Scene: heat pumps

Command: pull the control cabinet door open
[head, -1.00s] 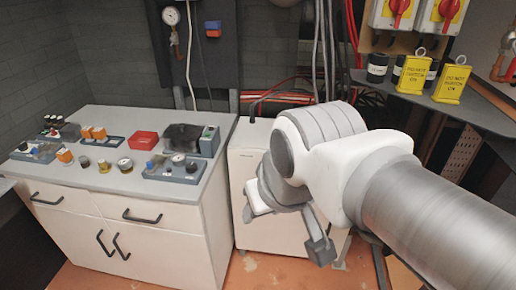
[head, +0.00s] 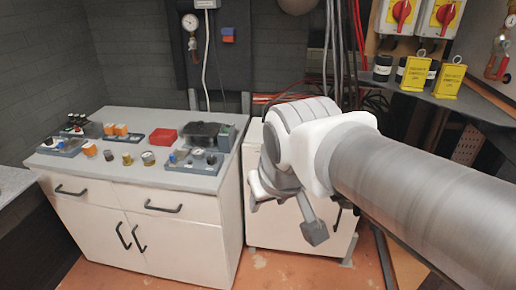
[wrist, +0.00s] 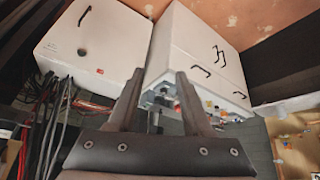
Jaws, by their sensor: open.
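The white cabinet (head: 322,238) on the floor right of the workbench is taken as the control cabinet. My arm hides much of its front in the head view. In the wrist view the cabinet (wrist: 105,42) appears upside down at upper left, its door closed. Its front has a black bar handle (wrist: 85,16), a small round dark knob (wrist: 82,52) and a small red mark. My gripper (head: 284,214) is in front of the cabinet, apart from the handle. In the wrist view my gripper (wrist: 160,78) has its two fingers spread with nothing between them.
The white workbench (head: 190,238) with drawers and doors stands left of the cabinet, with several small parts and a red tray (head: 163,137) on top. A shelf (head: 470,103) with yellow signs (head: 448,80) is at right. Cables hang behind the cabinet.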

